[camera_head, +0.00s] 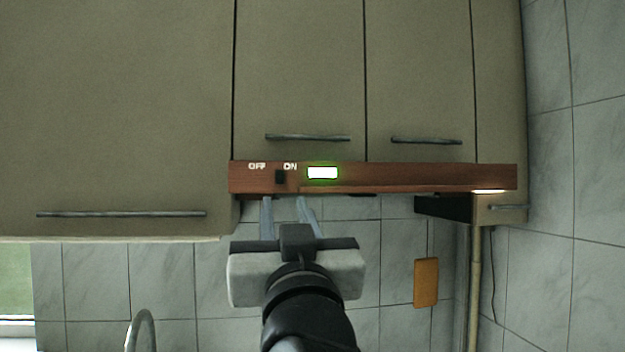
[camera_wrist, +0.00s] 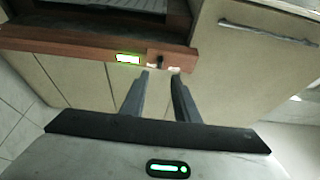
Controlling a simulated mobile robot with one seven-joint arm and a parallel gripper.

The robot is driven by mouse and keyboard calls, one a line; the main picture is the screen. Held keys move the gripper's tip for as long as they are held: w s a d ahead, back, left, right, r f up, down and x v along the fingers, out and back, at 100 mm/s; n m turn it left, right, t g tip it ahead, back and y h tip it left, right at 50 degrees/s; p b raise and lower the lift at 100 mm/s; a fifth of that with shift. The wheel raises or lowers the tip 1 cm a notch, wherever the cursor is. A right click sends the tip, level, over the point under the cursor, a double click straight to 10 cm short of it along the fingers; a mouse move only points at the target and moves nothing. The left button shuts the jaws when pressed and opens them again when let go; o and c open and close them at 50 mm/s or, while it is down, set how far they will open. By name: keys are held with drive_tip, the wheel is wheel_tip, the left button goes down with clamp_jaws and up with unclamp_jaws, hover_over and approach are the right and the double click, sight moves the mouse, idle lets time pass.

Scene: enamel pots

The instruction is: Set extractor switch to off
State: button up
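The extractor switch (camera_head: 280,177) is a small dark slider on the reddish-brown front panel (camera_head: 420,178) of the extractor. It sits between the OFF and ON labels, closer to ON. A lit white-green indicator (camera_head: 322,173) is to its right. My gripper (camera_head: 284,200) is just below the panel, with its two fingers apart and nothing between them. In the wrist view, my gripper (camera_wrist: 160,80) is open and its fingertips point towards the switch (camera_wrist: 159,62), apart from it as far as I can tell. The lit indicator (camera_wrist: 128,58) is beside it.
Beige cupboards (camera_head: 300,80) with metal handles are above and left of the panel. A lower cupboard edge (camera_head: 130,238) is close left of my gripper. A grey tiled wall (camera_head: 395,270) is behind, with an orange board (camera_head: 426,282) on it. A tap (camera_head: 141,325) is lower left.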

sight(280, 180)
drive_tip(key=p+x, duration=0.2)
drive_tip(key=x, duration=0.7)
drive_tip(key=shift+w+r, duration=0.15)
drive_tip(key=shift+w, duration=0.15)
drive_tip(key=shift+c, duration=0.4)
clamp_jaws()
idle(0.5)
